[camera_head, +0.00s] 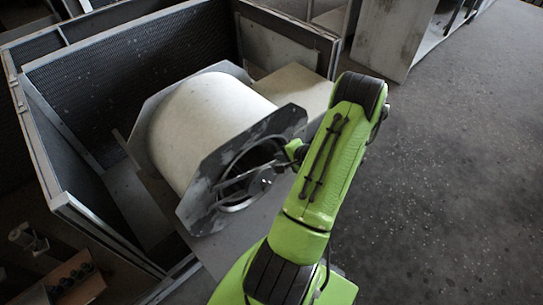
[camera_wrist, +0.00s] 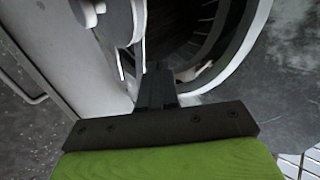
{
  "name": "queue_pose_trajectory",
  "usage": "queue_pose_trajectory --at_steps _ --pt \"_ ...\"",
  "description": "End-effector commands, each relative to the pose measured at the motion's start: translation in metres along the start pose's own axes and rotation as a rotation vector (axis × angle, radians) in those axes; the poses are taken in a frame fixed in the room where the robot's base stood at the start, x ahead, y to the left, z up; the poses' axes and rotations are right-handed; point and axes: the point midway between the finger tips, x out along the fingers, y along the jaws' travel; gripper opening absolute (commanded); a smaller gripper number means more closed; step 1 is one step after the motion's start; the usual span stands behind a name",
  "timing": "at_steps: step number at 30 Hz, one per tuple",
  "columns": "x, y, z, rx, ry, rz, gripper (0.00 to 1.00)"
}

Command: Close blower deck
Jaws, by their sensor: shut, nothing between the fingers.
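The blower (camera_head: 210,120) is a pale drum between grey end plates, lying on a grey deck plate (camera_head: 238,248) inside an open metal housing. Its near end plate (camera_head: 205,205) has a round opening with a bracket and hub inside. My green arm reaches up from the lower edge, and my gripper (camera_head: 284,160) is at the right side of this opening, partly hidden by the arm. In the wrist view my gripper (camera_wrist: 156,82) is shut and empty, in front of the opening's round rim (camera_wrist: 240,55). I cannot tell whether the fingertips touch the rim.
The housing's mesh-lined wall (camera_head: 130,70) stands behind the blower, with a framed side wall (camera_head: 75,195) at left. Small parts (camera_head: 75,280) lie at lower left. A grey cabinet (camera_head: 395,35) stands at back right. The concrete floor (camera_head: 450,170) at right is clear.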

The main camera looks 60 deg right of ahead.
Motion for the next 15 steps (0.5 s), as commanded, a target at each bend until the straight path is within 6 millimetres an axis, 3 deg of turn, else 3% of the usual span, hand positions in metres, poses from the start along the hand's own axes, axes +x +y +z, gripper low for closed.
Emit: queue_pose_trajectory --at_steps 7,15 --pt "0.055 0.002 0.002 -0.004 -0.004 0.002 0.00" --pt "0.078 0.000 0.001 -0.003 -0.003 0.001 0.00"
